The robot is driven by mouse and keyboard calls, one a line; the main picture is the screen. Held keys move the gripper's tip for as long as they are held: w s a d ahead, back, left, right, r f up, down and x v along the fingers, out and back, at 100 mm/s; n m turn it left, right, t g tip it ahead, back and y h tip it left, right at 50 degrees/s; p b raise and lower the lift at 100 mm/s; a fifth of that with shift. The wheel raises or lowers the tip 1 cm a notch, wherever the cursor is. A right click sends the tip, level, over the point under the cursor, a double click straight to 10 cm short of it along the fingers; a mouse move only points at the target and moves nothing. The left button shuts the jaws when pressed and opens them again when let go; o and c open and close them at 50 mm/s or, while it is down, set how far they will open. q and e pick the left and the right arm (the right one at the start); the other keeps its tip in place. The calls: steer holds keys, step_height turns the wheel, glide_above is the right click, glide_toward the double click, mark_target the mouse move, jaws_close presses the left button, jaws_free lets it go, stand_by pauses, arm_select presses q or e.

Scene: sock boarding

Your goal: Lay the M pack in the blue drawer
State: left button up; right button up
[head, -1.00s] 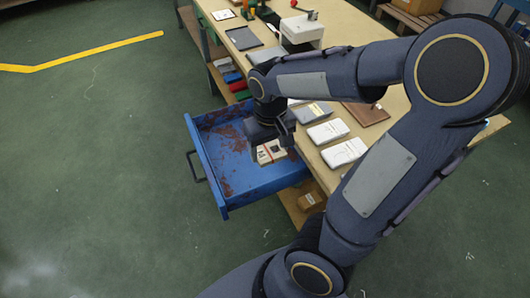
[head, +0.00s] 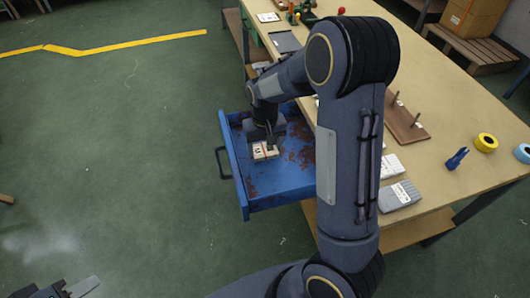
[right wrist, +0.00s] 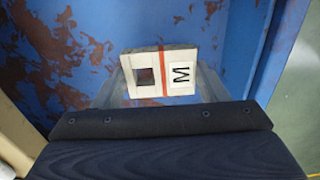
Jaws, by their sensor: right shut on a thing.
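The M pack (head: 265,152) is a small cream box with a red band, a dark square window and a white label with a black M. My right gripper (head: 270,142) is shut on it, one finger at each end, as the right wrist view shows (right wrist: 160,76). The pack is over the open blue drawer (head: 237,178), near its handle side. The worn blue drawer floor (right wrist: 235,45) lies behind the pack in the wrist view. I cannot tell whether the pack touches it. My left gripper (head: 72,288) shows only partly at the bottom left corner.
The drawer sticks out from a wooden workbench (head: 450,110). On the bench are pale packs (head: 391,166), a grey pack (head: 400,196), a pegged board (head: 405,122), a blue object (head: 457,158) and a yellow roll (head: 486,142). The green floor left of the drawer is clear.

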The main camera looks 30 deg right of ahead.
mark_target(265, 149)
steer(key=shift+f, duration=1.6)
steer(key=o, duration=1)
steer(key=shift+r, duration=0.25)
step_height(265, 149, up, 11)
steer(key=p, duration=0.2)
steer(key=s+a+r+t+y, duration=0.1)
steer(key=s+a+r+t, duration=0.1)
steer(key=s, duration=0.5)
steer(key=s+a+r+t+y, duration=0.1)
steer(key=s+a+r, duration=0.1)
steer(key=s, duration=0.6)
steer(key=s+a+r+n+t+y, duration=0.1)
steer(key=s+a+r+t, duration=0.1)
steer(key=s, duration=0.5)
steer(key=shift+s+a+r+t+y, duration=0.2)
steer(key=shift+a+r+t+y, duration=0.15)
steer(key=shift+r, duration=0.3)
